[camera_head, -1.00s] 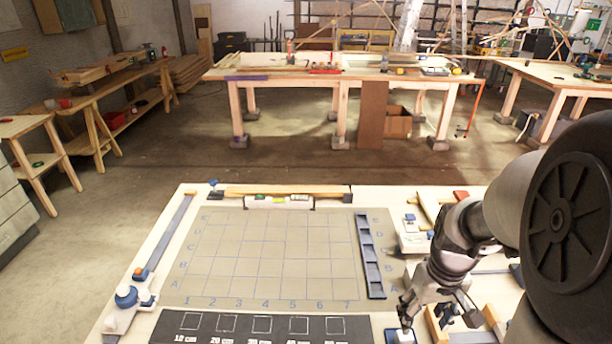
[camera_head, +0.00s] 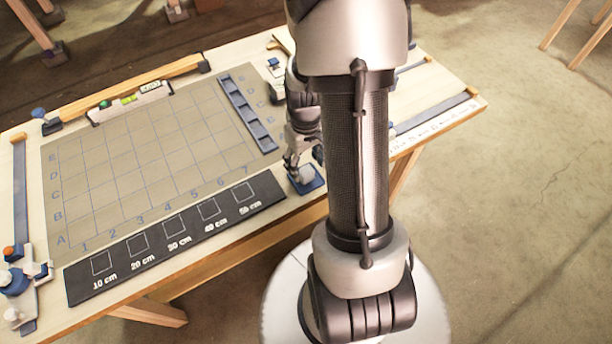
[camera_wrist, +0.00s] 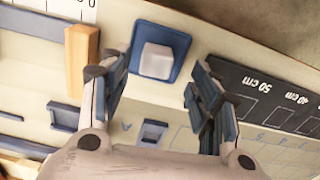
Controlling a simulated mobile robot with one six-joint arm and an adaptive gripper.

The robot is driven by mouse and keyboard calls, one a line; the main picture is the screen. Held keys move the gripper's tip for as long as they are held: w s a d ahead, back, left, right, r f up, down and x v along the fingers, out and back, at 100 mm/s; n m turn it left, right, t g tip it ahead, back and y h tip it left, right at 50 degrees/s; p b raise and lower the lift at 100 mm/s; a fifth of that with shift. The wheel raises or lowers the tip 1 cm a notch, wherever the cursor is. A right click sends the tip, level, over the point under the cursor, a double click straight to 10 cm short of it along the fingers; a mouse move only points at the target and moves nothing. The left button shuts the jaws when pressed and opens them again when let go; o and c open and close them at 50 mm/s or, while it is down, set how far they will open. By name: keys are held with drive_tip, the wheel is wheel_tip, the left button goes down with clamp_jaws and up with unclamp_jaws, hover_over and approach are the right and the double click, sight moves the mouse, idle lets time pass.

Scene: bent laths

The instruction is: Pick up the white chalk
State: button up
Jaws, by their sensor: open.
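The white chalk (camera_wrist: 157,60) looks like a pale block with rounded edges, seated on a small blue holder (camera_wrist: 181,42) in the wrist view. My gripper (camera_wrist: 158,74) is open, with one finger on each side of the chalk in that picture and nothing visible held between them. I cannot tell how far the fingertips are above it. In the head view the chalk (camera_head: 306,176) shows at the table's front edge, right of the black strip. My gripper (camera_head: 302,157) is just over it, partly hidden by my arm.
A wooden block (camera_wrist: 82,62) stands beside the blue holder, near one finger. The black strip with centimetre marks (camera_head: 180,238) lies on the other side. A gridded mat (camera_head: 150,150) and a blue compartment tray (camera_head: 248,114) lie further back on the table.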

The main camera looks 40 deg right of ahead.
sight(308, 172)
drive_tip(key=f+b, duration=0.1)
drive_tip(key=f, duration=0.1)
drive_tip(key=f+b, duration=0.1)
drive_tip(key=f, duration=0.2)
drive_tip(key=shift+s+d+f, duration=0.15)
drive_tip(key=shift+d+f, duration=0.05)
drive_tip(key=shift+r, duration=0.1)
drive_tip(key=shift+c, duration=0.3)
drive_tip(key=c, duration=1.1)
wheel_tip(308, 172, up, 20)
drive_tip(key=p, duration=0.6)
